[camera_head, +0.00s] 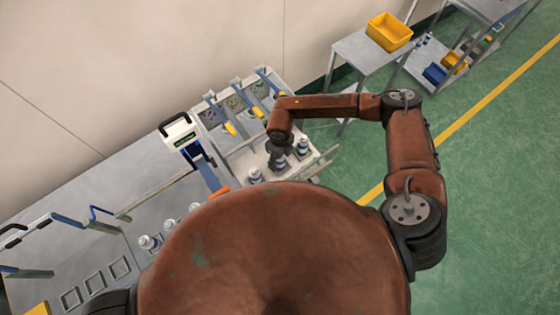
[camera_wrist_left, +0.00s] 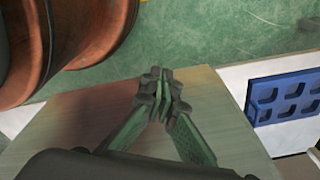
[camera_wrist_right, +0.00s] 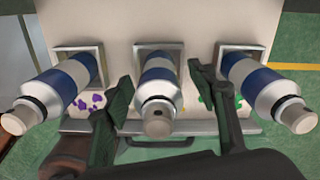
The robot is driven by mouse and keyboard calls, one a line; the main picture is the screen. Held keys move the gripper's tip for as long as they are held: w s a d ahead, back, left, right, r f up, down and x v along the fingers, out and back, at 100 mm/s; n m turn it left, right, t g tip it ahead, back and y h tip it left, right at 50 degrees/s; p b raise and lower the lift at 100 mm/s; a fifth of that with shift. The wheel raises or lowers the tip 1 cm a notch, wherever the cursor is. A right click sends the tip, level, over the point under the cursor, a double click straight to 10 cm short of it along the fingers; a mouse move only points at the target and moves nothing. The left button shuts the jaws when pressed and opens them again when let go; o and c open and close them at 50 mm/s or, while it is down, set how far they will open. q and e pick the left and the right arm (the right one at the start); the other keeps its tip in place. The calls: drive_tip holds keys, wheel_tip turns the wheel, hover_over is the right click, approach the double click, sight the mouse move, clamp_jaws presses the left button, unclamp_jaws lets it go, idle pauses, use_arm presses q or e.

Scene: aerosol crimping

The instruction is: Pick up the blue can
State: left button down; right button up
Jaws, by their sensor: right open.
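Three cans with blue and white bands and metal tops stand in square holders in the right wrist view: a left can (camera_wrist_right: 52,88), a middle can (camera_wrist_right: 160,85) and a right can (camera_wrist_right: 262,88). My right gripper (camera_wrist_right: 160,80) is open, with one green finger on each side of the middle can; whether they touch it cannot be told. In the head view the right gripper (camera_head: 279,147) is over the row of cans, between a near can (camera_head: 255,175) and a far can (camera_head: 302,146). My left gripper (camera_wrist_left: 160,84) is shut and empty in the left wrist view.
A white-and-blue device (camera_head: 180,133) stands left of the cans, and blue-handled levers with yellow ends (camera_head: 229,128) stand behind them. More cans (camera_head: 150,242) stand at the left on the grey bench (camera_head: 110,205). A blue tray (camera_wrist_left: 285,98) shows in the left wrist view.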

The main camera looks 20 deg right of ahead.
drive_tip(key=c, duration=1.3)
